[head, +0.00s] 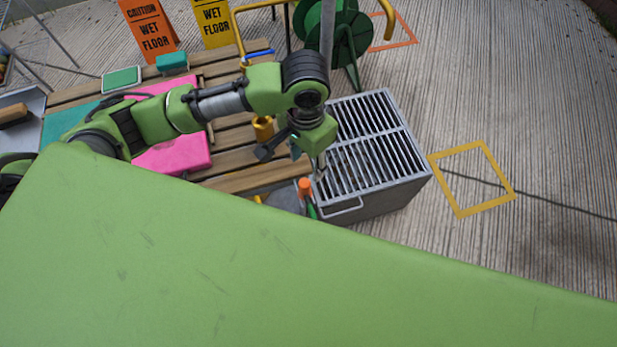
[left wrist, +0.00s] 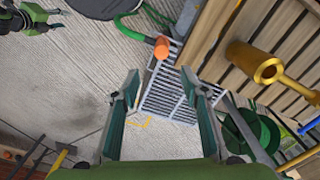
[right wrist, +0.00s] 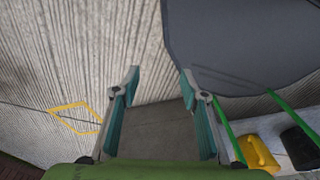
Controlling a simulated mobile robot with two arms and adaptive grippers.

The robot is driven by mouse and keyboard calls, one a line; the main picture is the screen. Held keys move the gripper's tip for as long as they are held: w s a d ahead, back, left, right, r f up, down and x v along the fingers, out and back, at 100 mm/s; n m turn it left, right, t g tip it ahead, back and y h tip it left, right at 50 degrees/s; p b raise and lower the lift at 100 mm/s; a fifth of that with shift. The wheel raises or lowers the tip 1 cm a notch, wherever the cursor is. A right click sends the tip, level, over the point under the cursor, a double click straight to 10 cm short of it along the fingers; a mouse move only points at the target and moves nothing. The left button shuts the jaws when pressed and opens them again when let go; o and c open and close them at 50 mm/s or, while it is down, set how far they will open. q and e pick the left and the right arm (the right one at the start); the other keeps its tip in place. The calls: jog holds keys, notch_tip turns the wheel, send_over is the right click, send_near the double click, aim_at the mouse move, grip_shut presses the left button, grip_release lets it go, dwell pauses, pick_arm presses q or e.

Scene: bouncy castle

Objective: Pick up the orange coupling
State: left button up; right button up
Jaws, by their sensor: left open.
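The orange coupling (head: 305,187) is a small cylinder on the end of a green hose, beside the near left corner of a grey grated box (head: 375,140). In the left wrist view, the orange coupling (left wrist: 161,48) shows beyond the fingertips, roughly centred between them, with the green hose (left wrist: 128,30) curving away left. My left gripper (head: 292,160) is open and empty, above and apart from the coupling. It also shows in the left wrist view (left wrist: 160,80). My right gripper (right wrist: 160,80) is open with nothing between its fingers; it is not visible in the head view.
A slatted wooden bench (head: 245,160) with a pink block (head: 180,152) and a brass cylinder (head: 263,130) stands left of the box. A green hose reel (head: 335,38) is behind it.

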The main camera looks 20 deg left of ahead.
aim_at(304, 183)
pick_arm(q)
jog(key=f, duration=0.4)
jog(key=s+f, duration=0.1)
jog(key=f, duration=0.1)
jog(key=shift+w+f, duration=0.15)
jog(key=shift+f, duration=0.15)
jog(key=shift+w+a+f+p, duration=0.1)
jog(key=shift+a+f+p, duration=0.05)
jog(key=shift+f+p, duration=0.45)
jog(key=f, duration=0.3)
jog(key=shift+a+f, duration=0.2)
jog(key=shift+f, duration=0.35)
jog(key=c, duration=0.9)
jog(key=shift+c, duration=1.1)
pick_arm(e)
jog(key=s, duration=0.1)
jog(key=s+r, duration=0.1)
jog(key=s, duration=0.2)
jog(key=shift+d+r, duration=0.25)
